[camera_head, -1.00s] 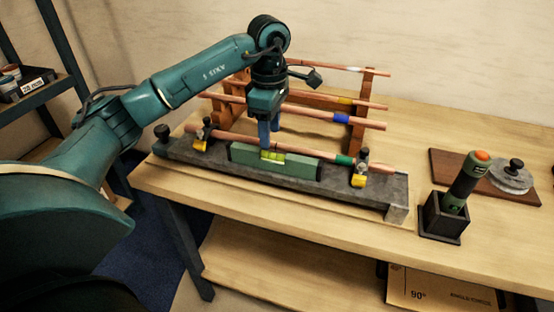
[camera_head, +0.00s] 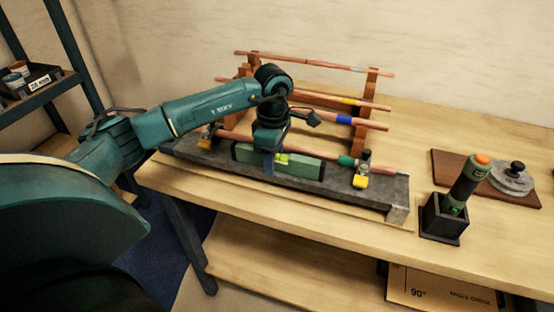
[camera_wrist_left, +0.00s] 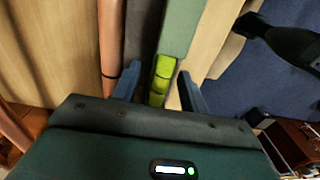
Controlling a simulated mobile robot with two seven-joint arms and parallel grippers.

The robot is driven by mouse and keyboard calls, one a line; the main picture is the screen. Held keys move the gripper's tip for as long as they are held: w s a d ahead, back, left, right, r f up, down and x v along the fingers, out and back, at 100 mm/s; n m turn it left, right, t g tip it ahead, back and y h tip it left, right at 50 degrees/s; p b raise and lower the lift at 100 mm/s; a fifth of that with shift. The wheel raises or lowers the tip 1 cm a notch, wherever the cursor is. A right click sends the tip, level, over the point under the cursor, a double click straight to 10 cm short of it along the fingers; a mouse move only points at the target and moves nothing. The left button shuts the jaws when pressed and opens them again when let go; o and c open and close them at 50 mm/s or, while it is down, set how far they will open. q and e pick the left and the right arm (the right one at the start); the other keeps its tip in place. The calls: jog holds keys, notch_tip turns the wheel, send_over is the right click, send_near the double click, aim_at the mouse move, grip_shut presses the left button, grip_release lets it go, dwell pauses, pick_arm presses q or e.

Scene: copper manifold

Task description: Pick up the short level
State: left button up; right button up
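The short level (camera_head: 305,168) is a green bar with dark end caps and a yellow-green vial. It stands lengthwise on the grey stone base (camera_head: 352,196), in front of the lowest copper pipe. My left gripper (camera_head: 271,163) is down at the level's middle, with one blue finger showing in front of its face. In the left wrist view, the two fingers of my left gripper (camera_wrist_left: 158,88) are apart on either side of the level (camera_wrist_left: 182,30), near the vial (camera_wrist_left: 160,78). A gap shows between the left finger and the level. My right gripper is not in view.
Copper pipes (camera_head: 345,119) with coloured bands run across a brown rack behind the level. Yellow-footed clamps (camera_head: 360,181) hold the lowest pipe close by. A tool in a black holder (camera_head: 446,220) and a brown board (camera_head: 456,173) stand right. The front table strip is clear.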

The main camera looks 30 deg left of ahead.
pick_arm(q)
grip_shut()
jog(key=shift+r, duration=0.15)
